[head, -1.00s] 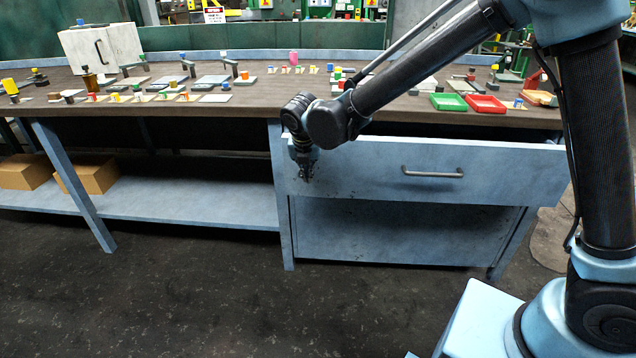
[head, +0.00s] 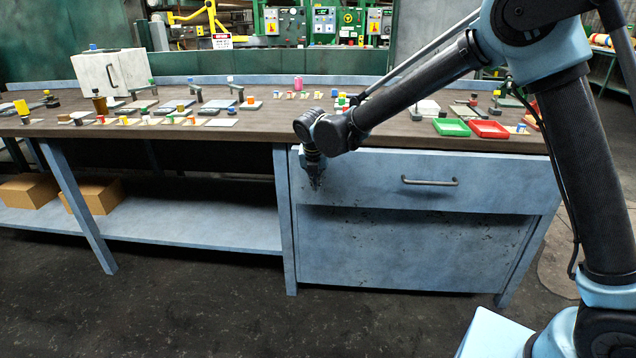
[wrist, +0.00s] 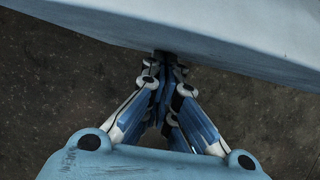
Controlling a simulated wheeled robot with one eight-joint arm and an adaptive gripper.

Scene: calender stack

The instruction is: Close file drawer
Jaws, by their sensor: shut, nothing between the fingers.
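The file drawer (head: 400,195) is the upper pale blue front on the right side of the workbench, with a grey bar handle (head: 430,181). My gripper (head: 316,184) points down at the left end of the drawer front. In the wrist view my gripper (wrist: 165,62) is shut and empty, its tips at the pale drawer front (wrist: 225,35). Whether the tips touch it cannot be told for certain.
A lower pale blue panel (head: 410,245) sits beneath the drawer. The benchtop (head: 260,128) carries many small parts, a green tray (head: 451,127) and a red tray (head: 488,129). Cardboard boxes (head: 95,196) stand on the left shelf. The floor in front is clear.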

